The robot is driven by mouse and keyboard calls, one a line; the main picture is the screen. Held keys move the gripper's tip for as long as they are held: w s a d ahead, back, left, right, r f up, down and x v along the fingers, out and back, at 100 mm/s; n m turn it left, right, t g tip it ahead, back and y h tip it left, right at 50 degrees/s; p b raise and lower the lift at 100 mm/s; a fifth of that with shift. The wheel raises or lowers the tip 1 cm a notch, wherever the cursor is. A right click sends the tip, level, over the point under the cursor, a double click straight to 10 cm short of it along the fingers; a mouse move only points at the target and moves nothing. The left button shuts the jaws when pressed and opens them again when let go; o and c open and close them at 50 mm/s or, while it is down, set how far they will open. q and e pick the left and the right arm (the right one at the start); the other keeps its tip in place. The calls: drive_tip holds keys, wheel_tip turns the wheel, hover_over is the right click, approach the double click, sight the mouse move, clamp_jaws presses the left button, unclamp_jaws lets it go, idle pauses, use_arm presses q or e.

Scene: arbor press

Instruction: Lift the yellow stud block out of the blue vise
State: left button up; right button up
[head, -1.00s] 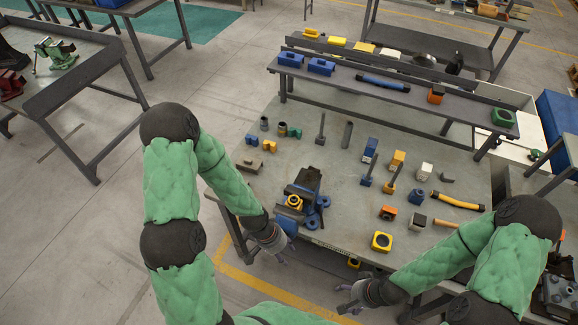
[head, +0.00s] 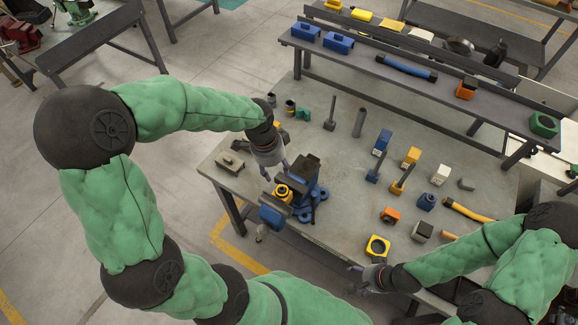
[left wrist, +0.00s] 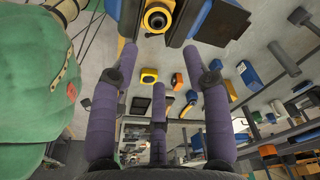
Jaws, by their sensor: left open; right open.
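The yellow stud block (head: 283,191) with a round dark-centred stud sits in the jaws of the blue vise (head: 302,187) near the table's front left edge. In the left wrist view the block (left wrist: 156,17) is at the top, with the vise (left wrist: 188,18) around it. My left gripper (head: 275,172) is open and empty, just behind and left of the block, its fingers partly overlapping the vise. The left wrist view shows its fingers (left wrist: 159,62) spread, with the block beyond the tips. My right gripper (head: 362,278) is open and empty beyond the table's front edge.
A grey-brown block (head: 231,162) lies left of the vise. Several blocks and tools stand on the right of the table, including a yellow square ring (head: 378,247) and a yellow-handled hammer (head: 466,209). A raised shelf (head: 385,82) runs along the back.

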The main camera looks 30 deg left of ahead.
sight(282, 189)
use_arm(q)
drive_tip(key=f, duration=0.7)
drive_tip(key=d+f, duration=0.1)
drive_tip(key=f, duration=0.2)
drive_tip(key=shift+w+f, duration=0.3)
clamp_jaws()
